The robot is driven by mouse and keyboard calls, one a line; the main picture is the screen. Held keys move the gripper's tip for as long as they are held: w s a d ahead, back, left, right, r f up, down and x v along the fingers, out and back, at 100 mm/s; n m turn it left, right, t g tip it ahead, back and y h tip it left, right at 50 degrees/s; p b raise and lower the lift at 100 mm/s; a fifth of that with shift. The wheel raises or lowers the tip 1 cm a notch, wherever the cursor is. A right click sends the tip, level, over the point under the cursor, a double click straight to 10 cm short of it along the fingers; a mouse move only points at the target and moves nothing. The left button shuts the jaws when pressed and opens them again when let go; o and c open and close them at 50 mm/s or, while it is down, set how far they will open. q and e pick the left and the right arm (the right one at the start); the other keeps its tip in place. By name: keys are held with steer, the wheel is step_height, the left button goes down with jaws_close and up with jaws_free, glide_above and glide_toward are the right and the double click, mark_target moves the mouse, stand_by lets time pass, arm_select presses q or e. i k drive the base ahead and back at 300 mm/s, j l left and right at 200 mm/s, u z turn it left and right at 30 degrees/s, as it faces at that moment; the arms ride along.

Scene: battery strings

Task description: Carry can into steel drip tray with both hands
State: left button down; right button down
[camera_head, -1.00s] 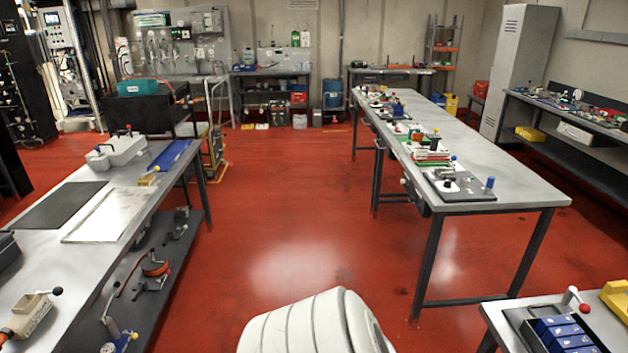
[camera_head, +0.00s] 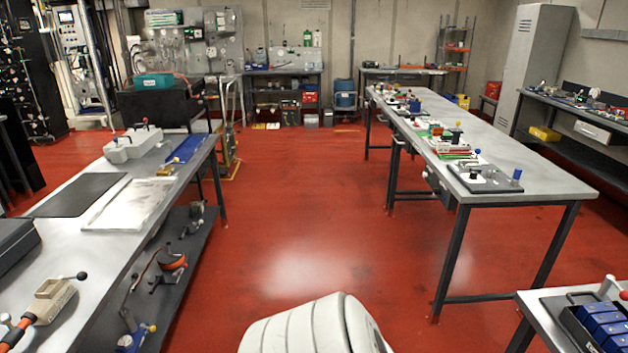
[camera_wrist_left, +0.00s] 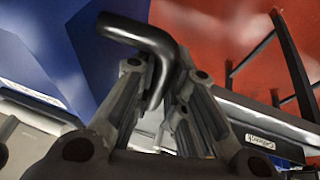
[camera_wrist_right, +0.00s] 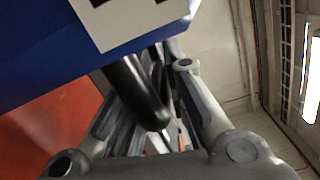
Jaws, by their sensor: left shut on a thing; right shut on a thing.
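A blue can with a black handle fills the upper left of the left wrist view (camera_wrist_left: 60,40). In the right wrist view its blue side (camera_wrist_right: 40,45) carries a white label with dark marks. My left gripper (camera_wrist_left: 158,80) is shut on a black handle bar. My right gripper (camera_wrist_right: 155,85) is shut on another black handle bar of the can. The can and both grippers are out of the head view. A flat silvery tray, likely the steel drip tray (camera_head: 125,205), lies on the left bench and looks empty.
The left bench (camera_head: 110,265) also carries a dark mat (camera_head: 78,194), a pale box (camera_head: 133,145), a blue tray (camera_head: 187,149) and a dark case (camera_head: 14,245). A long table (camera_head: 540,185) stands to the right. The red floor (camera_head: 315,200) between is clear.

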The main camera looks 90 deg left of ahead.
mark_target(135, 202)
steer(key=j+u, duration=0.1)
steer(key=u, duration=2.6)
steer(key=i, duration=2.6)
steer(key=j+u, duration=0.05)
steer(key=j, duration=0.05)
